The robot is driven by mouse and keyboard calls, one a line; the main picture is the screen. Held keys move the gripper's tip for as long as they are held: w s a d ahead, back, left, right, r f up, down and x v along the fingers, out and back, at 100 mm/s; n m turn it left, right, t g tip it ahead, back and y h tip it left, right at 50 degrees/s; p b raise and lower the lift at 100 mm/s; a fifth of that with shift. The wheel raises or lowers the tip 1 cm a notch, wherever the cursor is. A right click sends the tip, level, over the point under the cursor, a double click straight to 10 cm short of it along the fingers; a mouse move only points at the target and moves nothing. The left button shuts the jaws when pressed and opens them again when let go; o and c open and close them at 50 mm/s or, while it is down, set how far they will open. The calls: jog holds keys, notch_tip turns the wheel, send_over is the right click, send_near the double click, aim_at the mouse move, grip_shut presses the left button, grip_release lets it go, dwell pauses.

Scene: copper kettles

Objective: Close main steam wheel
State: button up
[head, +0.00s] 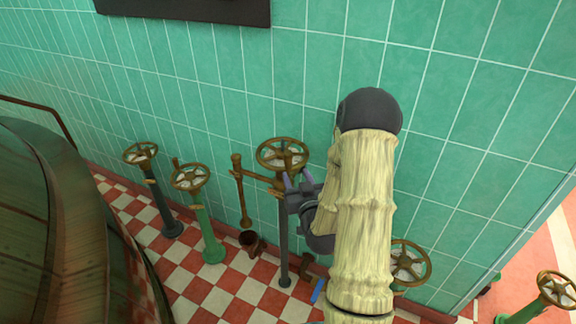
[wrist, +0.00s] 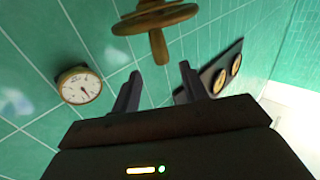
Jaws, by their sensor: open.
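A brass spoked wheel (head: 283,154) stands on a dark post with brass pipework close to the green wall; I cannot read a label that marks it as the main steam wheel. My gripper (head: 295,183) is just below and right of this wheel in the head view, open and with nothing between its fingers. In the wrist view a brass wheel (wrist: 155,18) shows almost edge-on with its stem, above and beyond the two spread fingers (wrist: 160,88). The fingers look apart from it. My arm hides part of the wall and the floor behind.
Other wheels stand on a dark post (head: 140,153), a green post (head: 189,177), right of my arm (head: 408,262) and far right (head: 556,289). A big copper kettle (head: 50,220) fills the left. A round gauge (wrist: 80,85) and dark panel (wrist: 220,72) are on the wall.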

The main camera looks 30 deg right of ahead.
aim_at(289, 161)
jog(key=shift+w+f+b, duration=0.15)
jog(key=shift+w+b, duration=0.25)
jog(key=shift+b, duration=0.85)
jog(key=w, duration=0.3)
jog(key=w+d+p, duration=0.1)
jog(key=w, duration=0.1)
jog(key=w+p, duration=0.1)
jog(key=w, duration=0.2)
jog(key=shift+w+d+r, duration=0.2)
jog(key=shift+w+d, duration=0.1)
jog(key=shift+d, duration=0.1)
grip_shut()
